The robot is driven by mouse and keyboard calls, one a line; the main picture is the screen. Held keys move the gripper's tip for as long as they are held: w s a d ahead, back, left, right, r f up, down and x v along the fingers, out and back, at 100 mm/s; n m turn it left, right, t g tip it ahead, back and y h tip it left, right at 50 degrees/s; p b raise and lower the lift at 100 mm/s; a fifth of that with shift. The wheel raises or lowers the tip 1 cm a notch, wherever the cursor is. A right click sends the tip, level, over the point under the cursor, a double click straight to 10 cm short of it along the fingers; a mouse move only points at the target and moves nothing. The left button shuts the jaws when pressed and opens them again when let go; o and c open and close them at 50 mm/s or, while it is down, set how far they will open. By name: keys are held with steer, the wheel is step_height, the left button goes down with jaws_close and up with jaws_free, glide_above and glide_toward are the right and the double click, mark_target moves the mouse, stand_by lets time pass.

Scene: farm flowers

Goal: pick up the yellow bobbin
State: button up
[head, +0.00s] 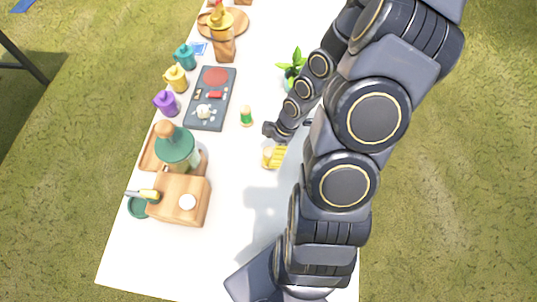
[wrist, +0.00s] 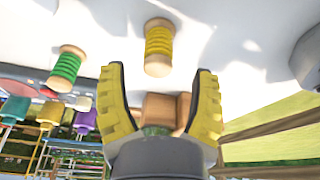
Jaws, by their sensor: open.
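The yellow bobbin (wrist: 159,47) has wooden ends and yellow thread. In the wrist view it is just beyond the fingertips of my gripper (wrist: 160,72), roughly centred between them, with a gap to each finger. My gripper's yellow ridged fingers are spread and empty. In the head view my gripper (head: 280,156) is low over the white table, just right of the bobbin (head: 267,158), and hides part of it.
A green bobbin (head: 246,116) stands nearby; it shows left in the wrist view (wrist: 66,68). A wooden box (head: 180,199) and a dark tray (head: 210,98) are farther left. Purple (head: 167,103), yellow and teal bottles line the left edge. A plant (head: 293,65) is behind.

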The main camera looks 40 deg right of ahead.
mark_target(269, 154)
steer(key=shift+x, duration=2.8)
steer(key=shift+d, duration=0.1)
jaws_close()
